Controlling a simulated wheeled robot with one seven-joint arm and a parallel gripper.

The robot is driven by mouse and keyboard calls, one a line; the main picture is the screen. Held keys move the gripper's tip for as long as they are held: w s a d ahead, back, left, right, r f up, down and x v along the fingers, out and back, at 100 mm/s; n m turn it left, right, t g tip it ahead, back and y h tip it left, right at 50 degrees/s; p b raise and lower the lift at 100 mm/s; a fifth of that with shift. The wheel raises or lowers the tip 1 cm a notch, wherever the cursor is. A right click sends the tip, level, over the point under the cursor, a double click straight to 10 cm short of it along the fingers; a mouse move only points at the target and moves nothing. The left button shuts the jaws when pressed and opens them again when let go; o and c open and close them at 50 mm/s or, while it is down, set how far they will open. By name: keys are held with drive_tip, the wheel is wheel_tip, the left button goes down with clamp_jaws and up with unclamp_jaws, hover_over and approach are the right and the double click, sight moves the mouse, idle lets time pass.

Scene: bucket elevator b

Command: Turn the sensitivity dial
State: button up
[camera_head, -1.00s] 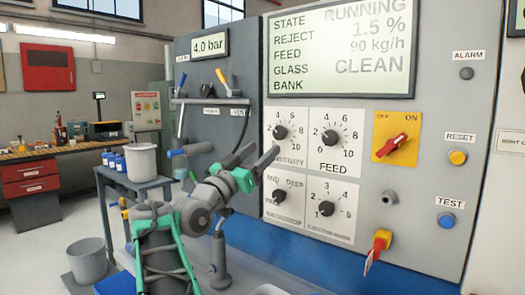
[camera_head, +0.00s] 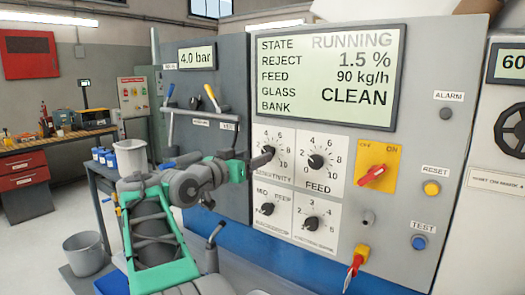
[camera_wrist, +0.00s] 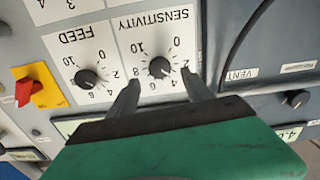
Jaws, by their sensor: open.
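The sensitivity dial (camera_wrist: 159,67) is a round black knob on a white scale plate marked 0 to 10. It appears upside down in the wrist view. In the head view the dial (camera_head: 268,151) is partly hidden by my gripper (camera_head: 257,160). My green gripper (camera_wrist: 160,77) is open and empty, facing the panel. In the wrist view its two dark fingertips flank the lower part of the knob, one on each side.
The feed dial (camera_head: 317,161) is just right of the sensitivity dial. Two more dials sit below. A red switch on a yellow plate (camera_head: 374,170) is farther right. A lever bar (camera_head: 205,117) projects left of the dials. The display (camera_head: 327,74) reads RUNNING and CLEAN.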

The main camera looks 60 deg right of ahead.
sight(266, 151)
drive_tip(key=d, duration=0.4)
drive_tip(key=shift+s+d+p, duration=0.25)
drive_tip(key=shift+s+p, duration=0.05)
drive_tip(key=shift+s, duration=0.05)
drive_tip(key=shift+c, duration=0.5)
clamp_jaws()
drive_tip(key=shift+m+b, duration=0.5)
drive_tip(key=shift+b, duration=0.45)
drive_tip(key=shift+o, duration=0.5)
unclamp_jaws()
